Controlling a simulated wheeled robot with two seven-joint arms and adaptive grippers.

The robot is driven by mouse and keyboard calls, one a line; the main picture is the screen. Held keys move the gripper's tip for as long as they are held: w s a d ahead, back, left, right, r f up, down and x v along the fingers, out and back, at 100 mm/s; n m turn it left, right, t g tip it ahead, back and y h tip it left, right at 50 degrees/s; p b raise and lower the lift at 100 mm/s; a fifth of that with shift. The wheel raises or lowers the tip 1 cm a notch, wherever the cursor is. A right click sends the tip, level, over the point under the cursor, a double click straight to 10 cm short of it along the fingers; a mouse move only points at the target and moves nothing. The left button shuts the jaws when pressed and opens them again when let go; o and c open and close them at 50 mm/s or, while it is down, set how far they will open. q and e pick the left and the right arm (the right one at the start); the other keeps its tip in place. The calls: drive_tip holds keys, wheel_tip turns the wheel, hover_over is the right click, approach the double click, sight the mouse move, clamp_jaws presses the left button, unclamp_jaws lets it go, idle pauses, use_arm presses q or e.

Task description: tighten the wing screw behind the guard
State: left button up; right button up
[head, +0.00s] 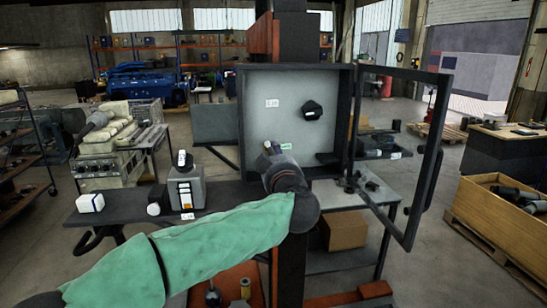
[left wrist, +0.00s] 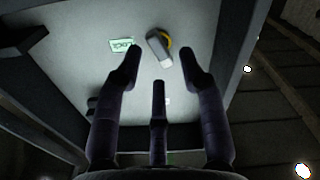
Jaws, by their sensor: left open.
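An open grey cabinet box (head: 290,85) stands on the post, with its dark door frame (head: 437,160), perhaps the guard, swung out to the right. My left gripper (head: 268,152) is at the lower part of the box and covers what lies behind it. In the left wrist view, the gripper (left wrist: 160,66) is open, its three dark fingers spread. A grey wing-shaped piece with a yellow ring behind it, apparently the wing screw (left wrist: 158,46), shows on the panel between and beyond the two outer fingertips. Contact is not visible. My right gripper is out of view.
A green label (left wrist: 122,44) sits left of the screw. A black knob (head: 312,110) is on the box's back wall. A grey device (head: 186,188) and a white block (head: 90,203) stand on the dark bench at left. A wooden crate (head: 500,220) is at right.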

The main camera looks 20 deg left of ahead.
use_arm(q)
drive_tip(key=shift+w+a, duration=0.15)
drive_tip(key=shift+w, duration=0.15)
drive_tip(key=shift+w+a+p, duration=0.35)
drive_tip(key=shift+w+p, duration=0.15)
drive_tip(key=shift+w, duration=0.05)
drive_tip(key=shift+s+d+p, duration=0.1)
drive_tip(key=shift+s+p, duration=0.1)
drive_tip(key=shift+p, duration=0.1)
clamp_jaws()
